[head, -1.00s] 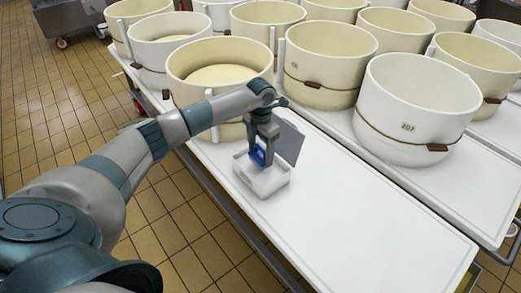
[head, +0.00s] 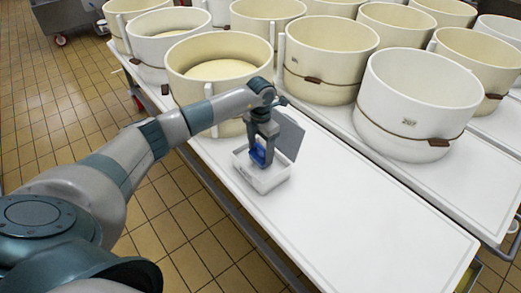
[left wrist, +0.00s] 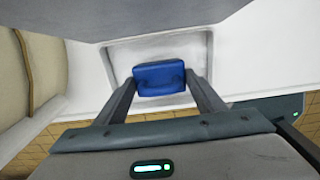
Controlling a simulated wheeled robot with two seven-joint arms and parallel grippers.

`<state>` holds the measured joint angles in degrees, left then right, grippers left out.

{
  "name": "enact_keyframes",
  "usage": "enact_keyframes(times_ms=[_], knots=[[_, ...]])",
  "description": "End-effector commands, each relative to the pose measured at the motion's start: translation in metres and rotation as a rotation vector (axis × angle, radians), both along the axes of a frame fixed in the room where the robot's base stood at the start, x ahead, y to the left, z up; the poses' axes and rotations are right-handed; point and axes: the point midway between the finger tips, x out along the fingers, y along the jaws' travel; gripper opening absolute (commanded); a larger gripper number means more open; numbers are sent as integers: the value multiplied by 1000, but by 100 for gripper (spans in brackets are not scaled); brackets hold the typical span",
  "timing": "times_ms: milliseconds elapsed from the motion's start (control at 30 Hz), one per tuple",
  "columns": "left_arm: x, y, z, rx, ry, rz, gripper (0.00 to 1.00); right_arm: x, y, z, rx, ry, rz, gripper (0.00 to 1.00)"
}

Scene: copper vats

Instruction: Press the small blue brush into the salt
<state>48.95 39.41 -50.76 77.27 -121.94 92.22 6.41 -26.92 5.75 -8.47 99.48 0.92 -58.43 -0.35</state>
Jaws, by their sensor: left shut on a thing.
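My left gripper (head: 263,150) is shut on the small blue brush (head: 257,157). The brush also shows between the two fingers in the left wrist view (left wrist: 159,78). It is held down at an open white box (head: 264,187), whose pale contents look like the salt (left wrist: 197,57). The brush's underside is hidden, so I cannot tell whether it touches the salt. A grey flap, which looks like the box's raised lid (head: 289,137), stands behind the gripper. My right gripper is not in view.
The box stands near the left edge of a long white table (head: 350,215). Several large cream vats (head: 218,85) stand behind it, and a white vat (head: 415,105) stands to the right. The table is clear in front and to the right.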

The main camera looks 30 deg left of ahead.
Motion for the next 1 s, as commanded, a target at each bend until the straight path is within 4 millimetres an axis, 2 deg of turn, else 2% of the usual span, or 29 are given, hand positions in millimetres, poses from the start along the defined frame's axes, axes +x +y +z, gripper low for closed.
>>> enact_keyframes(times_ms=[1000], knots=[[0,0,-7,0,0,0,46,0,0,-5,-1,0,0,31]])
